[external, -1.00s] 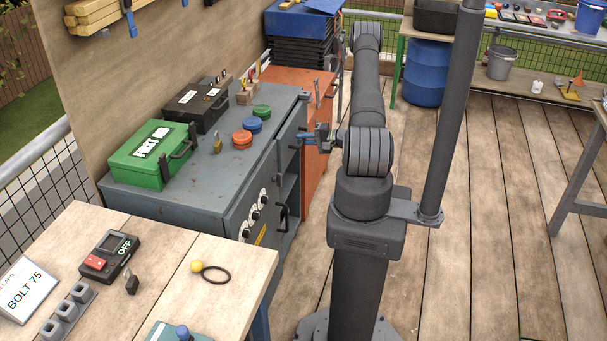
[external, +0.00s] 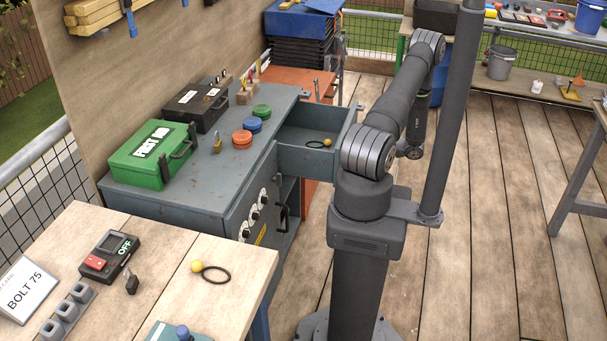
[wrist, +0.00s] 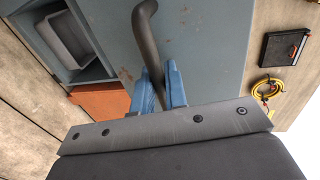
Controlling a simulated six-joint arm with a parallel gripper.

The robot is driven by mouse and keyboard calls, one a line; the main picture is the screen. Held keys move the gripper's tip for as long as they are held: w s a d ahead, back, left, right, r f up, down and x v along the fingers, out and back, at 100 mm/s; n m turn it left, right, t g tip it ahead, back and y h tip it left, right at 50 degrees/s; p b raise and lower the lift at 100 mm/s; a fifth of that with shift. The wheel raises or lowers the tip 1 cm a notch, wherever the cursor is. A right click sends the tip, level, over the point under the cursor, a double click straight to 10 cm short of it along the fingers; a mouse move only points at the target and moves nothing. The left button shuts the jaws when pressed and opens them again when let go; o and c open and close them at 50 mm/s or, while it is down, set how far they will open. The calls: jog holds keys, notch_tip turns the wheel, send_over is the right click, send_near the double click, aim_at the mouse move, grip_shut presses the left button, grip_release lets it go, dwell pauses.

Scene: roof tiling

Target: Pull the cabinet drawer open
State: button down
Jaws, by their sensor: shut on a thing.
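The blue-grey cabinet (external: 200,180) stands left of my arm. In the wrist view the dark curved handle (wrist: 146,30) stands out from the blue-grey drawer front (wrist: 215,50). My gripper (wrist: 160,88) has its blue fingers shut around the lower part of this handle. In the external view my arm hides the gripper and the handle.
A green first-aid case (external: 150,155), a black case (external: 198,105) and several coloured round lids (external: 257,124) sit on the cabinet top. A wooden table (external: 160,240) is in front at left. Wooden floor (external: 490,200) to the right of my arm is clear.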

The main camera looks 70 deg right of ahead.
jog(key=shift+v, duration=0.85)
jog(key=shift+f, duration=0.2)
jog(key=c, duration=1.5)
grip_release()
jog(key=shift+c, duration=0.2)
jog(key=v, duration=1.7)
jog(key=shift+s, duration=0.2)
jog(key=x, duration=1.7)
jog(key=shift+w, duration=0.3)
jog(key=shift+s, duration=0.1)
jog(key=v, duration=1.7)
jog(key=shift+s, duration=0.2)
